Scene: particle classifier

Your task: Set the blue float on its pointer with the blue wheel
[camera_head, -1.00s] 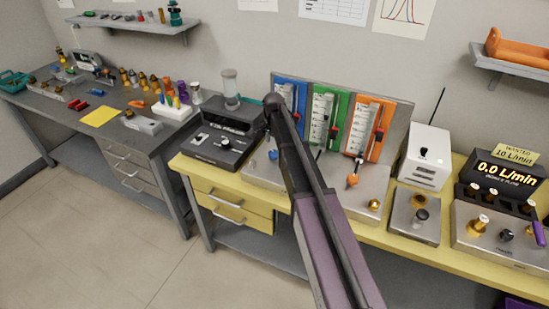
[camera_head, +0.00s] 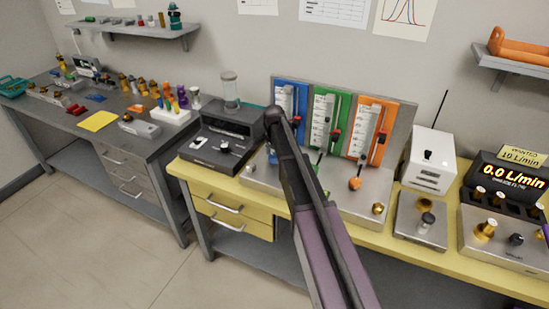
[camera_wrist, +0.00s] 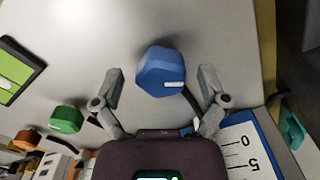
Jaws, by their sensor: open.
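The blue wheel (camera_wrist: 160,72) is a faceted knob on the grey metal base in the wrist view. My gripper (camera_wrist: 161,80) is open, with one finger on each side of the wheel and gaps between. In the head view only a small part of the wheel (camera_head: 272,157) shows beside my arm. The blue panel (camera_head: 283,93) has a white scale and a vertical tube. My arm covers its lower part. Part of the blue panel's scale (camera_wrist: 240,150), with 0 and 5, shows in the wrist view. The blue float and its pointer cannot be made out clearly.
The green wheel (camera_wrist: 66,119) and orange wheel (camera_wrist: 27,138) stand along the same base (camera_head: 345,197). The green panel (camera_head: 326,122) and orange panel (camera_head: 369,127) stand beside the blue one. A black device (camera_head: 218,140) is to the left, a white box (camera_head: 431,160) to the right.

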